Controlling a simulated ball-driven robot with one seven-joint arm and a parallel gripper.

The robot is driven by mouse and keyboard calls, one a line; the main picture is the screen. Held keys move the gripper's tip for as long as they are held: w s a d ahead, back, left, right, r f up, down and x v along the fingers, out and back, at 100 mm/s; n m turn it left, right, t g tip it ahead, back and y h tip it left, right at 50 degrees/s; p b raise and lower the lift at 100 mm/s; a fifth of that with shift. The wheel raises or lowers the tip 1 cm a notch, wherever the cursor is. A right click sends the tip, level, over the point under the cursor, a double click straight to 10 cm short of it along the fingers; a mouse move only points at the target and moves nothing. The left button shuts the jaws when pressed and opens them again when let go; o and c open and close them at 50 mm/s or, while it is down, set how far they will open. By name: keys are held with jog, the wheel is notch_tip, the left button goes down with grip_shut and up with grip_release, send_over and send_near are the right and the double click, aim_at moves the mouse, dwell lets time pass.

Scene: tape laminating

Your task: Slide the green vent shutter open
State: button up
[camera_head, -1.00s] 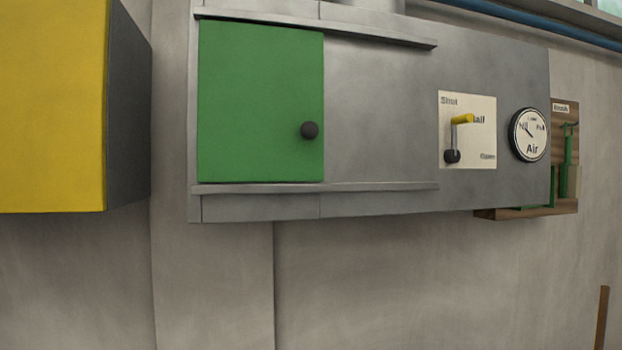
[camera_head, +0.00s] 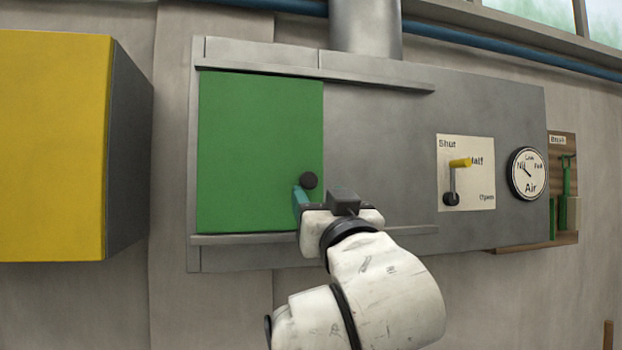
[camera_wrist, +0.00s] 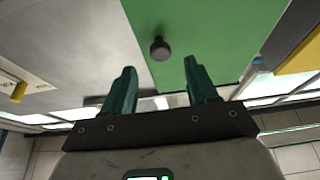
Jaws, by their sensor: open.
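The green vent shutter (camera_head: 255,140) sits at the left end of its rails on a grey panel. Its round dark knob (camera_head: 308,180) is near the shutter's right edge. My gripper (camera_head: 303,192) is just below the knob in the head view, its fingers largely hidden there by the wrist. In the wrist view the two teal fingers of my gripper (camera_wrist: 158,80) are apart with nothing between them. The knob (camera_wrist: 159,48) appears beyond the fingertips, between their lines and apart from them. The green shutter (camera_wrist: 215,35) fills the upper middle of that view.
Rails run above (camera_head: 370,78) and below the shutter, with bare grey panel (camera_head: 380,140) to its right. Further right are a yellow-tipped lever (camera_head: 460,163) on a "Shut/Half/Open" plate and a round Air gauge (camera_head: 527,174). A yellow box (camera_head: 55,145) juts out at left.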

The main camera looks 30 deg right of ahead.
aim_at(310, 183)
jog(key=p+x, duration=0.1)
jog(key=x, duration=0.5)
jog(key=shift+f+p, duration=0.1)
jog(key=shift+p, duration=0.3)
grip_shut()
